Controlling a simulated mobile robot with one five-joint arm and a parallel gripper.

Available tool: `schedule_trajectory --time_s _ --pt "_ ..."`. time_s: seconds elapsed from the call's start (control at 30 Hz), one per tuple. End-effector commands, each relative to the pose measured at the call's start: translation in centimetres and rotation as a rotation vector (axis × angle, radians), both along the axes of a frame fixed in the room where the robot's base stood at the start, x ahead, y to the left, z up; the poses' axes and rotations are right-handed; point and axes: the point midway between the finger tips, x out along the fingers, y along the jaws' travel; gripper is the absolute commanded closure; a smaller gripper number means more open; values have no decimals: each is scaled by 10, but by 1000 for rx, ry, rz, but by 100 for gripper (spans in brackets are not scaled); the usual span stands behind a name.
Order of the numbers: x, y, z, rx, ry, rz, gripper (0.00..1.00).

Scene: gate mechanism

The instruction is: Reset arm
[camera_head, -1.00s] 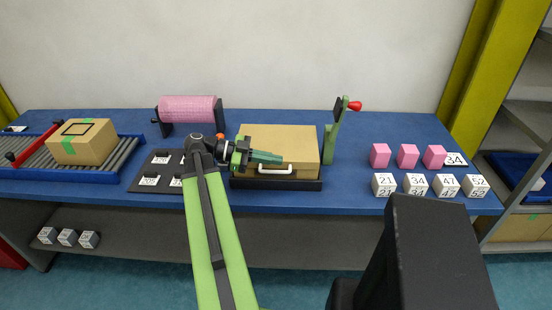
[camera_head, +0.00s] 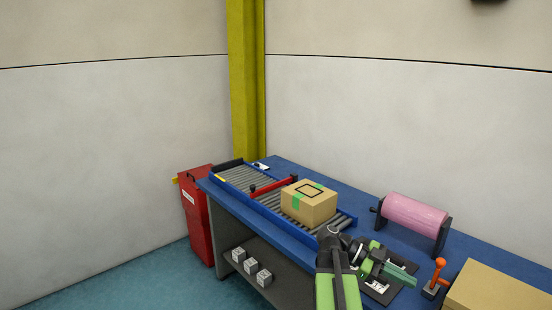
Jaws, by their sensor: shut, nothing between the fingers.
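My gripper (camera_head: 402,275) is at the lower right of the view, at the end of my green and black arm (camera_head: 338,280). Its green fingers are shut with nothing between them. They point to the right, over the blue table near a black plate with white labels (camera_head: 378,288). The gripper appears apart from the orange-handled lever (camera_head: 437,276) to its right. A roller conveyor (camera_head: 262,190) with a red gate bar (camera_head: 273,186) lies on the table's left part. A cardboard box (camera_head: 309,203) with green tape sits on the rollers, to the right of the bar.
A pink roller (camera_head: 413,214) on a black stand is behind my gripper. A larger cardboard box (camera_head: 495,293) is cut off at the lower right. A red bin (camera_head: 196,215) stands left of the table. Several numbered cubes (camera_head: 250,266) sit on the shelf below.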

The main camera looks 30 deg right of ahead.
Motion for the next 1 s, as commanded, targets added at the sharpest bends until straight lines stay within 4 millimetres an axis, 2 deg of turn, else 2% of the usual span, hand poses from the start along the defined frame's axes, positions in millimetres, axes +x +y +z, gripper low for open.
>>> schedule_trajectory --time_s 0.03,0.1,0.17,0.2,0.27,0.3,0.37,0.4,0.47,0.5,0.6,0.7,0.77,0.87,1.0 --pt "37 28 -10 40 -27 91 100" --pt "80 66 -30 151 -54 226 100" --pt "114 102 -49 283 -57 354 100" --pt "135 128 -62 381 -49 446 100" --pt "162 169 -81 539 -25 593 100" --pt "178 197 -94 650 0 695 100" --pt "198 242 -113 822 46 861 100" --pt "210 273 -125 938 84 980 100" --pt "224 321 -142 1118 150 1174 100" --pt "231 354 -152 1241 200 1320 100" --pt "242 414 -170 1500 318 1695 100" --pt "252 446 -175 1619 422 2003 100" --pt "257 456 -175 1642 490 2138 100" --pt "261 459 -175 1642 602 2258 100" --pt "261 457 -175 1643 660 2297 100"
